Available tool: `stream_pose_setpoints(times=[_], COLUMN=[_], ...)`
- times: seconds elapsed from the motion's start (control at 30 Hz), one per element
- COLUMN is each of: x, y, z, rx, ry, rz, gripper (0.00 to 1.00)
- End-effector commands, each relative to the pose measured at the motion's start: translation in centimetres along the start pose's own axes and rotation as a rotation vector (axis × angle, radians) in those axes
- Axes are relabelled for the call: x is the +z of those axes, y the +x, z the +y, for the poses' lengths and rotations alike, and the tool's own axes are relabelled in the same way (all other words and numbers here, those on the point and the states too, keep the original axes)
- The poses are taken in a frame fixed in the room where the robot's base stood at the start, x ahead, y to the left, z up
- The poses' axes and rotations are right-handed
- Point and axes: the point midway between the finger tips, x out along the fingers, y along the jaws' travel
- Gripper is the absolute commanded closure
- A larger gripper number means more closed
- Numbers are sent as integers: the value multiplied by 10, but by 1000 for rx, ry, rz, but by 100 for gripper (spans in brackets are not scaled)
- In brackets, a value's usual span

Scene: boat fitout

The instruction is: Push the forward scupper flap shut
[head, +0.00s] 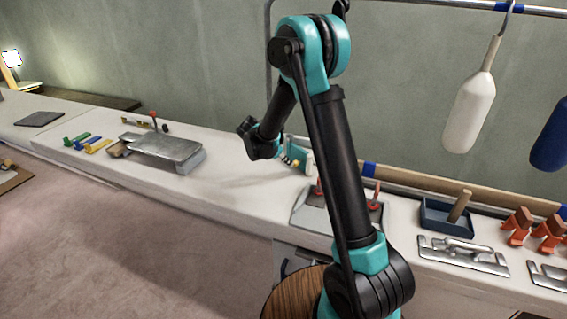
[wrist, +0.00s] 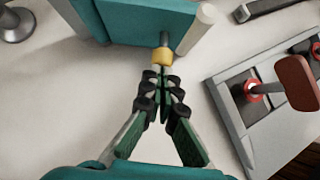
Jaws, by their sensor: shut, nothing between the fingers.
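In the wrist view, a teal block (wrist: 140,18) has a short rod with a yellow tip (wrist: 162,57) and a pale round post (wrist: 205,14) at its side. It may be the scupper fitting, but I cannot tell which part is the flap. My gripper (wrist: 163,82) is shut and empty, its fingertips just short of the yellow tip; I cannot tell if they touch. In the head view the teal block (head: 302,157) stands on the white counter behind my arm, and my fingers are hard to make out.
A grey panel (wrist: 230,105) with red-collared levers lies right of my gripper. On the white counter (head: 235,185), a metal box (head: 165,150) and coloured handles lie left; a blue tray (head: 435,215) and metal cleats (head: 462,254) lie right. White (head: 470,110) and blue fenders hang from a rail.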

Motion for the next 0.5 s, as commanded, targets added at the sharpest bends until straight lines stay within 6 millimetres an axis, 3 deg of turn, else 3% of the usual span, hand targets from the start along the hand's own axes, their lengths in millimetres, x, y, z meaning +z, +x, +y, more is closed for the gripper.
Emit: stream_pose_setpoints(times=[0.5], x=[3], y=[2], z=[-3], rx=[22], ry=[-26], rz=[0], gripper=[100])
